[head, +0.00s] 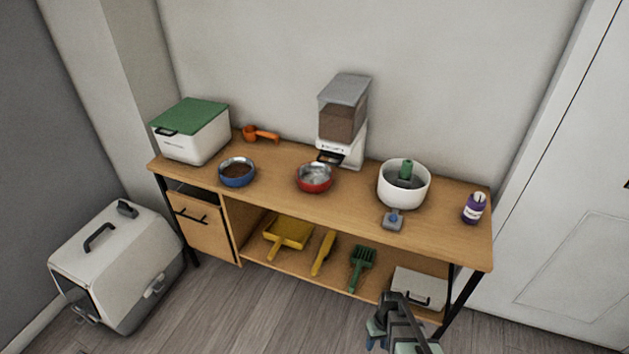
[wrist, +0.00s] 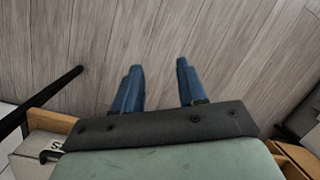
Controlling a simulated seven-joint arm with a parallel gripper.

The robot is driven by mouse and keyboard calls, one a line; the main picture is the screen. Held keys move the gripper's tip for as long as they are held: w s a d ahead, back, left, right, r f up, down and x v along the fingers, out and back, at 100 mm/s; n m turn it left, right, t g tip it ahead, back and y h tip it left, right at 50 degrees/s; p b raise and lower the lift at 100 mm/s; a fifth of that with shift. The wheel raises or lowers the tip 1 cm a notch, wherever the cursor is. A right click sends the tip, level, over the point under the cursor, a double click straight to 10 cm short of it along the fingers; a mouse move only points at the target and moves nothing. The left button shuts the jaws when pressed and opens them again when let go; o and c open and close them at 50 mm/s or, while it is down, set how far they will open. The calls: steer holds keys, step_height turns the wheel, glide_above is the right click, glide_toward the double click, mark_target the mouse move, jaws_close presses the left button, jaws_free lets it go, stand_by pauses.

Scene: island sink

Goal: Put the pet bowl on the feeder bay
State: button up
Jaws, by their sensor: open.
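A red pet bowl (head: 314,178) with a shiny, empty-looking inside stands on the wooden table, just in front of the feeder. A blue pet bowl (head: 237,173) holding brown food stands to its left. The feeder (head: 343,120) has a clear hopper of brown kibble. Its bay (head: 331,157) is the low dark opening at its base, directly behind the red bowl. My gripper (head: 376,338) is low in front of the table's right part, far from both bowls. In the wrist view its two blue fingers (wrist: 158,78) are apart with only floor between them.
The lower shelf holds a yellow dustpan (head: 289,233) and other tools. A pet carrier (head: 115,262) stands left.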

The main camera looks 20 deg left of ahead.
steer(key=s+d+m+g, duration=0.25)
steer(key=s+d, duration=0.55)
steer(key=s, duration=0.4)
steer(key=s+d+m+g, duration=0.2)
steer(key=s+d+m, duration=0.2)
steer(key=s+d, duration=0.55)
step_height(320, 180, up, 40)
steer(key=n+t+y, duration=0.9)
steer(key=t+y, duration=0.2)
steer(key=t, duration=0.5)
glide_above(326, 167)
steer(key=s+d, duration=1)
steer(key=d, duration=0.3)
steer(key=shift+g, duration=0.25)
steer(key=x, duration=1.3)
steer(key=shift+w+a+f, duration=0.15)
steer(key=shift+f, duration=0.15)
